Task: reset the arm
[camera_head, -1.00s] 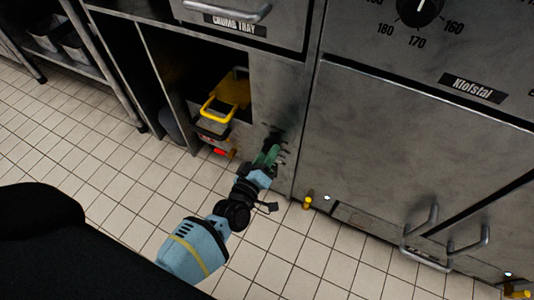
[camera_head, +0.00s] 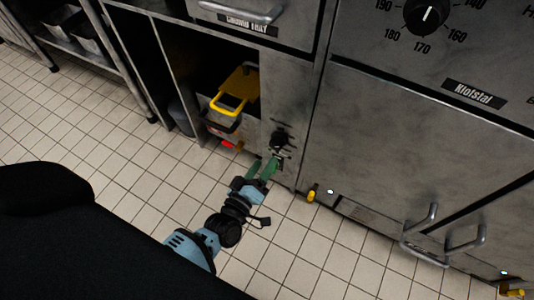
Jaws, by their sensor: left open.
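My left arm comes in from the lower left, blue and black. My left gripper (camera_head: 262,170) has green fingers, which stand apart with nothing seen between them. It is just in front of and below a small black knob (camera_head: 278,139) on the narrow steel panel of the fryer cabinet (camera_head: 285,95). I cannot tell whether the fingertips touch the panel. My right gripper is not in view.
An open compartment left of the panel holds a yellow-handled container (camera_head: 228,103) with a red part (camera_head: 228,144) below. Door handles (camera_head: 466,240) and a yellow-tipped fitting (camera_head: 312,193) stick out at right. Tiled floor (camera_head: 110,135) is clear at left.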

